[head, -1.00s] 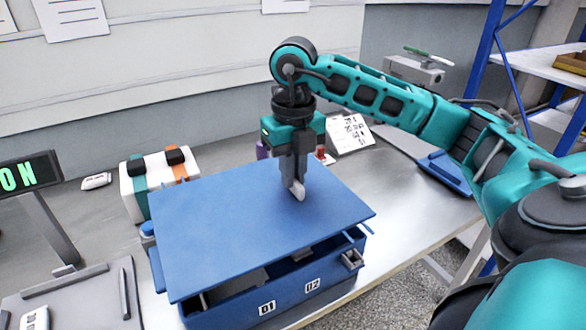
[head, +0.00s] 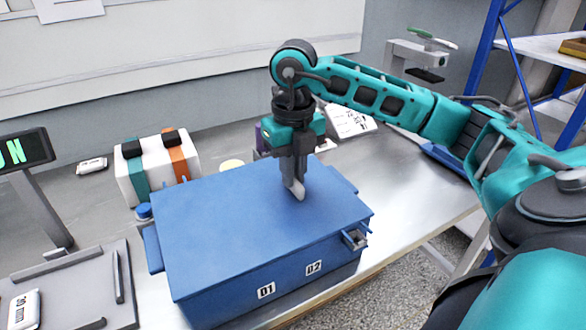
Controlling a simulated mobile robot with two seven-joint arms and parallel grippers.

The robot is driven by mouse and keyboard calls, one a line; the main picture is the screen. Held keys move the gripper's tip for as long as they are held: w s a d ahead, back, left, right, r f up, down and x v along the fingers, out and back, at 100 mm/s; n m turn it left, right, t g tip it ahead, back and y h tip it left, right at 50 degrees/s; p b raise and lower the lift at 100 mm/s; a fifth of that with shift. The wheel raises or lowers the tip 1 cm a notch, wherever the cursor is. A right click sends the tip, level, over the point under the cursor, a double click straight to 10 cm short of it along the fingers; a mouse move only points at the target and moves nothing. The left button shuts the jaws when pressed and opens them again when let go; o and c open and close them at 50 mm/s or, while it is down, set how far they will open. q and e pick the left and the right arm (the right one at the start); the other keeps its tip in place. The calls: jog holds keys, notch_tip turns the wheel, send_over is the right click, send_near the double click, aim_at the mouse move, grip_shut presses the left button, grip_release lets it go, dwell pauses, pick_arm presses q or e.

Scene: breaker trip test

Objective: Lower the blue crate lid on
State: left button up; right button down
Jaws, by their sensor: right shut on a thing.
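The blue crate lid (head: 240,225) lies flat over the top of the blue crate (head: 285,275), its front edge lined up with the crate's front wall. No gap shows between them at the front. The crate's front bears labels 01 and 02, and a grey latch is at its right front corner. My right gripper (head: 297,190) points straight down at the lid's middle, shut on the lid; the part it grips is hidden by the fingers. My left gripper is not in view.
A white box with teal and orange straps (head: 157,167) stands behind the crate at left. A grey tray (head: 75,290) and a display on a stand (head: 25,150) are at far left. A white card (head: 350,121) stands behind. The metal bench (head: 400,185) is clear on the right.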

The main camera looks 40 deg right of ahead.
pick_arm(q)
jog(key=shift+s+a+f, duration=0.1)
pick_arm(e)
jog(key=c, duration=1.1)
grip_release()
pick_arm(q)
jog(key=p, duration=0.1)
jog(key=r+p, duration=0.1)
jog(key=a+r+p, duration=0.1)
jog(key=p, duration=0.1)
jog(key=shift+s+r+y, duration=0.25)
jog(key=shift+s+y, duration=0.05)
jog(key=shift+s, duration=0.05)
pick_arm(e)
notch_tip(320, 180, up, 13)
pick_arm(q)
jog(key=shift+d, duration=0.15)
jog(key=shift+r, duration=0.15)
pick_arm(e)
jog(key=shift+s+f, duration=0.1)
